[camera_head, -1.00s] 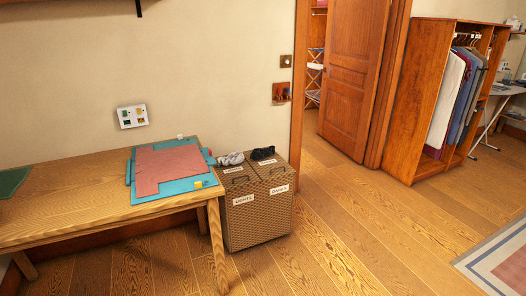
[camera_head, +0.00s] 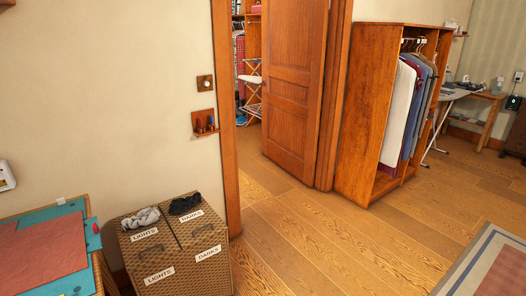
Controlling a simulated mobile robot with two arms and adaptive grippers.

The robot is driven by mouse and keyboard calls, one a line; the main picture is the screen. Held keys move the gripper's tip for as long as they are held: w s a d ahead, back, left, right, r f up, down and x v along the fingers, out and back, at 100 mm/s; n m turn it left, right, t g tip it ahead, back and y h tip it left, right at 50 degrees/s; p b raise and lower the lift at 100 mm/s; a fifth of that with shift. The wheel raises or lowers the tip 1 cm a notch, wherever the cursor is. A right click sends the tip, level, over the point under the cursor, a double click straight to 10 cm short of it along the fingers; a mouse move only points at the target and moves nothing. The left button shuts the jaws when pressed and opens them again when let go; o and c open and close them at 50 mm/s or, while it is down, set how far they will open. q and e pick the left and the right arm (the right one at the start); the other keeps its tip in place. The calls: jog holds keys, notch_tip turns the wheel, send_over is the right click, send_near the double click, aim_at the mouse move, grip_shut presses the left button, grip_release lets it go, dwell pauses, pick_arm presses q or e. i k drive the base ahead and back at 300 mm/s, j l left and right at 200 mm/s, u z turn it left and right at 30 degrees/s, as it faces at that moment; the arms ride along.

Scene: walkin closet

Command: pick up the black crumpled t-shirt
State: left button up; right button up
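A small black crumpled cloth, which looks like the black t-shirt (camera_head: 185,204), lies on the closed lid of the wicker hamper (camera_head: 190,270), on the half labelled DARKS near the wall. A grey-white crumpled cloth (camera_head: 141,218) lies beside it on the LIGHTS half. Neither of my grippers shows in the head view.
A wooden table with a teal mat (camera_head: 75,284) and a red cloth (camera_head: 38,250) stands at the left, close to the hamper. A wooden door (camera_head: 293,85) stands ajar behind. An open wardrobe (camera_head: 362,110) with hanging clothes is at the right. Wood floor (camera_head: 310,240) right of the hamper is clear.

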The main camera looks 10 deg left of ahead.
aim_at(178, 206)
jog(key=i+u, duration=0.1)
jog(key=i, duration=0.35)
jog(key=i+l+u, duration=0.1)
jog(key=i, duration=0.4)
jog(key=i+l+u, duration=0.1)
jog(key=i, duration=0.35)
jog(key=i+l+u, duration=0.1)
jog(key=i, duration=0.35)
jog(key=l, duration=0.1)
